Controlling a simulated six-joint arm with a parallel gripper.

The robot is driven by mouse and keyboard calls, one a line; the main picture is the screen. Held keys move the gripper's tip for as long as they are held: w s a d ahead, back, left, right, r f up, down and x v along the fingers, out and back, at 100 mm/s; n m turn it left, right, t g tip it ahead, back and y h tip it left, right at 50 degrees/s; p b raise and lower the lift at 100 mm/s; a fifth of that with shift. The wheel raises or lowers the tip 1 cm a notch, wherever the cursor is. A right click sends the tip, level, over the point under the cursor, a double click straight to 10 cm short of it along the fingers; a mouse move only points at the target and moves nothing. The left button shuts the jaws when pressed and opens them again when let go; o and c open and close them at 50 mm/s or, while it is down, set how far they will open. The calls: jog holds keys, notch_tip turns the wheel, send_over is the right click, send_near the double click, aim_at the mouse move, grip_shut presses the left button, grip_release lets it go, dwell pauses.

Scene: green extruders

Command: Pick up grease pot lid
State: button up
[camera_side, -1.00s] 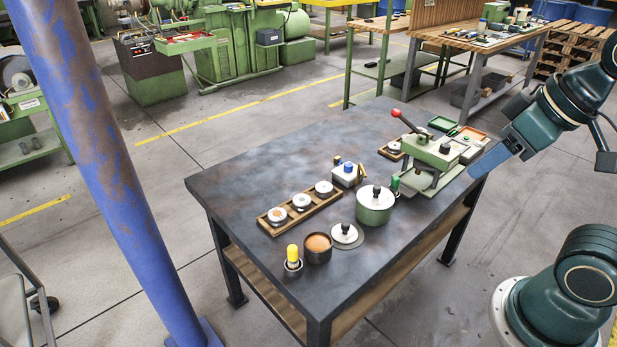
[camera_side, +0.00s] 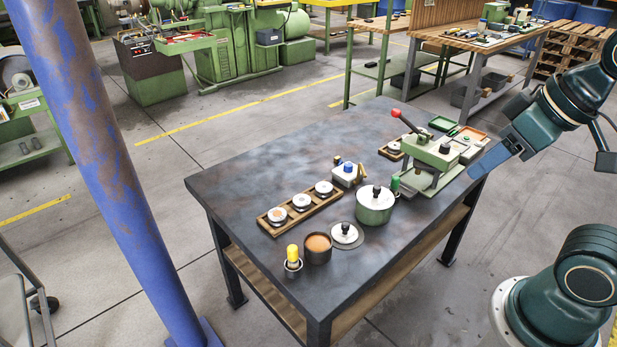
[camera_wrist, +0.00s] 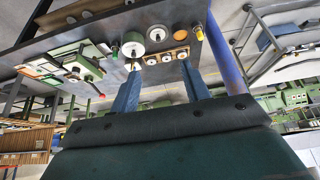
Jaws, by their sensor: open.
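The grease pot lid, a pale disc with a black knob (camera_side: 345,236), lies flat on a grey round mat on the dark table. It also shows in the wrist view (camera_wrist: 157,34). Beside it stands the open brown grease pot (camera_side: 318,256) with orange-brown contents, also in the wrist view (camera_wrist: 180,35). My gripper (camera_side: 476,172) hangs past the table's right side near the press, well away from the lid. In the wrist view its two blue fingers (camera_wrist: 160,68) are spread apart with nothing between them.
A green pot with its own black-knobbed lid (camera_side: 374,209) stands just behind the lid. A yellow-topped brush in a cup (camera_side: 293,264), a wooden tray of discs (camera_side: 276,223), a blue-capped block (camera_side: 346,177) and a green press with a red-knobbed lever (camera_side: 432,158) surround it. The table's left rear is clear.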

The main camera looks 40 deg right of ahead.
jog(key=shift+w, duration=0.1)
jog(key=m+g, duration=0.6)
jog(key=m, duration=0.9)
send_over(346, 224)
notch_tip(346, 224, down, 22)
jog(key=f, duration=0.1)
jog(key=shift+f, duration=4.05)
jog(key=shift+f, duration=2.55)
